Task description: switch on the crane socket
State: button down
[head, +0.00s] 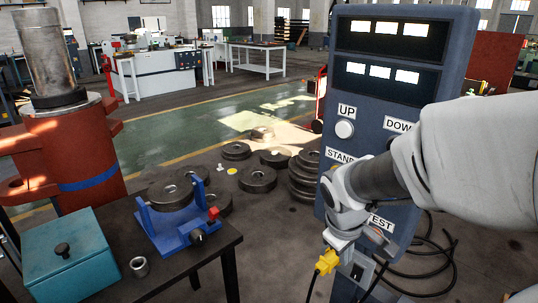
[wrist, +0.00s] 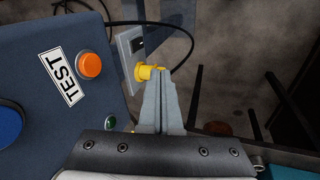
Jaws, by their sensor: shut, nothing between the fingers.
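The crane socket (wrist: 127,42) is a pale plate low on the blue-grey control panel, with a dark switch (wrist: 138,45) at its upper end in the wrist view. In the head view the plate shows below the TEST label, with its dark switch (head: 357,271). A yellow plug (wrist: 148,72) sits at the socket; the head view also shows it (head: 327,261). My gripper (wrist: 163,78) is shut and empty, its fingertips right by the plug. I cannot tell whether they touch it. In the head view my gripper (head: 342,244) is partly hidden by my wrist.
The control panel (head: 388,95) has UP, DOWN and TEST labels; an orange button (wrist: 89,65) is close to my fingers. Black cables (head: 435,265) lie on the floor. A dark table (head: 120,240) at left holds a teal box (head: 65,262) and a blue stand (head: 180,235).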

aim_at(353, 276)
notch_tip(353, 276, down, 7)
jog(key=w+d+n+b, duration=0.1)
jog(key=w, duration=0.1)
jog(key=shift+n+b, duration=0.3)
jog(key=shift+b, duration=0.05)
jog(key=shift+w+r, duration=0.1)
jog(key=shift+w+d+f+b, duration=0.75)
jog(key=shift+d+f, duration=0.2)
jog(key=shift+f, duration=0.7)
jog(key=shift+w+d+f+b, duration=0.7)
jog(key=shift+d+f, duration=0.25)
jog(key=shift+f, duration=0.7)
jog(key=shift+w+d+f+b, duration=0.75)
jog(key=shift+d+f, duration=0.2)
jog(key=shift+f, duration=0.7)
jog(key=shift+d, duration=0.1)
